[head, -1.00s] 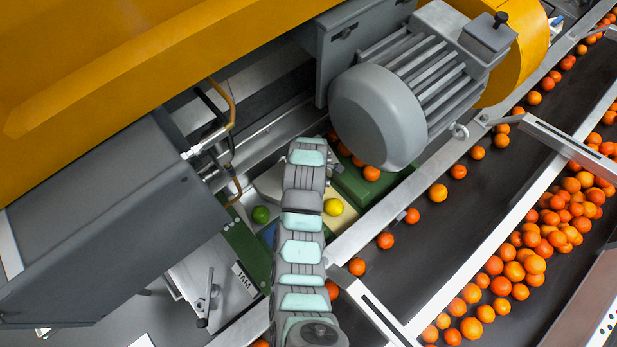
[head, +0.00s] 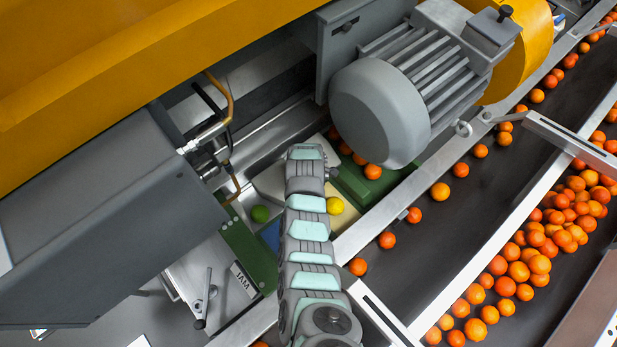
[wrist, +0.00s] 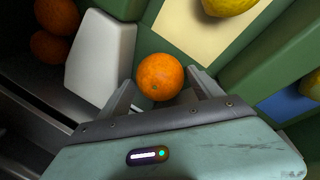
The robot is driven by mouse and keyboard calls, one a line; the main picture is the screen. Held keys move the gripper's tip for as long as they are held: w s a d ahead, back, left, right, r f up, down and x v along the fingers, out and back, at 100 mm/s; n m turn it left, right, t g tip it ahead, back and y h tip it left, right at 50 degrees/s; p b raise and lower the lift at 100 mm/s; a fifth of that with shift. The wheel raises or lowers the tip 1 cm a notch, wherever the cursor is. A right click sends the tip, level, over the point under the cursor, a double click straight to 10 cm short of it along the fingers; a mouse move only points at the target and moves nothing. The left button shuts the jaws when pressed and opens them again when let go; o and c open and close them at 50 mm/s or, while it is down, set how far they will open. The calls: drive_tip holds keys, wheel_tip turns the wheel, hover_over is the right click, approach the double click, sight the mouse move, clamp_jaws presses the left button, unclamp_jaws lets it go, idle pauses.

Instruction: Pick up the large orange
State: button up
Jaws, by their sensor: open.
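In the wrist view an orange (wrist: 160,77) lies between and just beyond the fingertips of my gripper (wrist: 160,88). The two fingers are apart, one on each side of the orange, and I cannot tell whether either touches it. In the head view my arm reaches down over the green trays and hides both the gripper and this orange.
A grey motor (head: 380,113) overhangs the green tray (head: 350,184). A white block (wrist: 100,58) stands left of the gripper, with more oranges (wrist: 58,16) beyond. A dark conveyor (head: 440,235) carries oranges at right.

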drive_tip(key=shift+w+f, duration=0.15)
drive_tip(key=shift+f, duration=0.8)
drive_tip(key=shift+r, duration=0.1)
drive_tip(key=c, duration=1.3)
